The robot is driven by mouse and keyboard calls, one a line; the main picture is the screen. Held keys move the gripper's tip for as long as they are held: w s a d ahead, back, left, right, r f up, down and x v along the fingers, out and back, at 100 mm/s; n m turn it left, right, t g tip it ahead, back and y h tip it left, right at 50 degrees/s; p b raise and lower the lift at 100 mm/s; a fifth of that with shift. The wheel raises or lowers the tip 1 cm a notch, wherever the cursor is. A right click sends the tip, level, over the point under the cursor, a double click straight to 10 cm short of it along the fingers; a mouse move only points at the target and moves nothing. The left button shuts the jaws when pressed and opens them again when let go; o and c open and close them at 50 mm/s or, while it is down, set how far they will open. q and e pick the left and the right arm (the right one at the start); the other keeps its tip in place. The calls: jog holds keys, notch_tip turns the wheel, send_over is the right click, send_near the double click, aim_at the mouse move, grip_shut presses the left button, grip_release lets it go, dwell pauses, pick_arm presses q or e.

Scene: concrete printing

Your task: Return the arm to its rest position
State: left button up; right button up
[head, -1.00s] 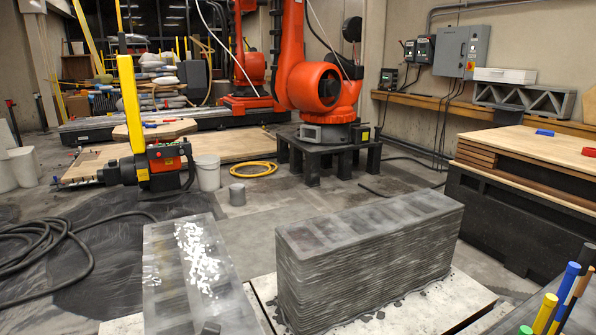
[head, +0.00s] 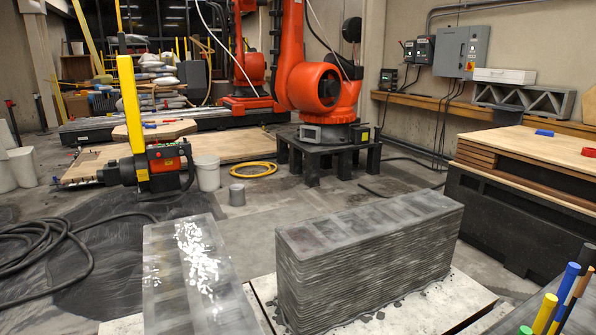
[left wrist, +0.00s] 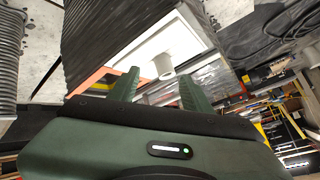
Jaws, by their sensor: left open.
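Neither arm shows in the head view. In the left wrist view my left gripper (left wrist: 160,82) shows two green fingers standing apart, with nothing clearly held between them. A white cylinder-like piece on a pale panel (left wrist: 158,48) appears beyond the fingertips; I cannot tell how far away it is. A dark ribbed surface (left wrist: 95,40) lies beside that panel. My right gripper is in no view.
A tall grey layered concrete block (head: 365,265) stands on a pale slab at front centre. A lower grey block (head: 165,290) with white flakes lies left of it. Coloured rods (head: 565,290) stand at the lower right. An orange robot arm (head: 315,85) stands behind, with open floor before it.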

pick_arm(q)
jog(key=s+f+n+g+h, duration=0.1)
jog(key=s+f+n+g, duration=0.35)
jog(key=s, duration=0.85)
notch_tip(320, 180, down, 27)
jog(key=s+m+g+p, duration=0.2)
jog(key=g, duration=0.1)
jog(key=s+a+f+p, duration=0.1)
jog(key=s+a+f, duration=0.1)
jog(key=s+f, duration=1.2)
jog(key=shift+s+g, duration=0.45)
jog(key=shift+s, duration=0.7)
